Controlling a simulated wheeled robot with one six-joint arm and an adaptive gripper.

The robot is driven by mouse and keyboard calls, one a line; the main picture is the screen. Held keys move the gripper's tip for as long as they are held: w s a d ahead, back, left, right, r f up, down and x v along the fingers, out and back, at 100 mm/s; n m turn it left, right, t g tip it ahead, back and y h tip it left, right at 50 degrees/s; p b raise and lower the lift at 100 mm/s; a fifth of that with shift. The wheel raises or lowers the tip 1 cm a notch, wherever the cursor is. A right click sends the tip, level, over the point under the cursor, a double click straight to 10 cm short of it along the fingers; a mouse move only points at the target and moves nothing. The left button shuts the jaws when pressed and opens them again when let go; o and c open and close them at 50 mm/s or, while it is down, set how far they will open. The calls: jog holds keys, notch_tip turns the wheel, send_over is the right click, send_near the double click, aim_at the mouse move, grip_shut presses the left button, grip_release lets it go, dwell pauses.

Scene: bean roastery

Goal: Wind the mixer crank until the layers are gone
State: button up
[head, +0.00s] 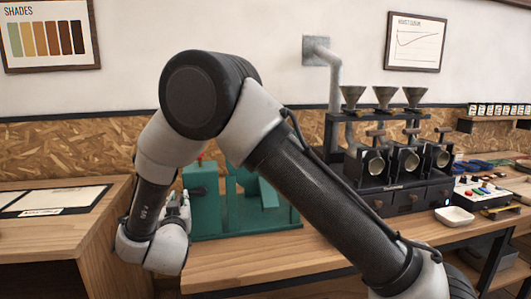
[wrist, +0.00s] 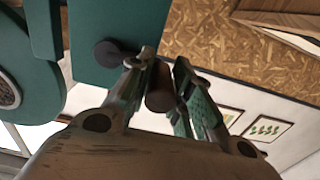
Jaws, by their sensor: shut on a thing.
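The green mixer (head: 203,190) stands on the wooden bench, partly hidden behind my arm in the head view. In the wrist view its green body (wrist: 90,22) is at the top, with a dark round hub (wrist: 108,52). My gripper (wrist: 163,66) is shut on the brown cylindrical crank handle (wrist: 160,92), which lies between the two fingers. In the head view my gripper (head: 179,207) is beside the mixer's left side, and the handle cannot be made out. A rounded green part with a grey speckled disc (wrist: 8,91) shows at the wrist view's left edge. No layers can be made out.
A black roaster bank (head: 400,175) with several funnels stands right of the mixer. A white dish (head: 454,216) and a button panel (head: 484,194) are farther right. Framed sheets (head: 55,202) lie on the left bench. The bench front (head: 240,262) is clear.

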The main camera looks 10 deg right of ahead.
jog(key=shift+d+f, duration=0.5)
jog(key=shift+f, duration=0.35)
jog(key=shift+d+f, duration=0.5)
jog(key=shift+f, duration=0.35)
jog(key=shift+d+f, duration=0.5)
jog(key=shift+f, duration=0.35)
jog(key=shift+d+f, duration=0.25)
jog(key=shift+d, duration=0.65)
jog(key=shift+d+f, duration=0.25)
jog(key=shift+d, duration=0.6)
jog(key=o, duration=1.2)
jog(key=shift+s, duration=0.15)
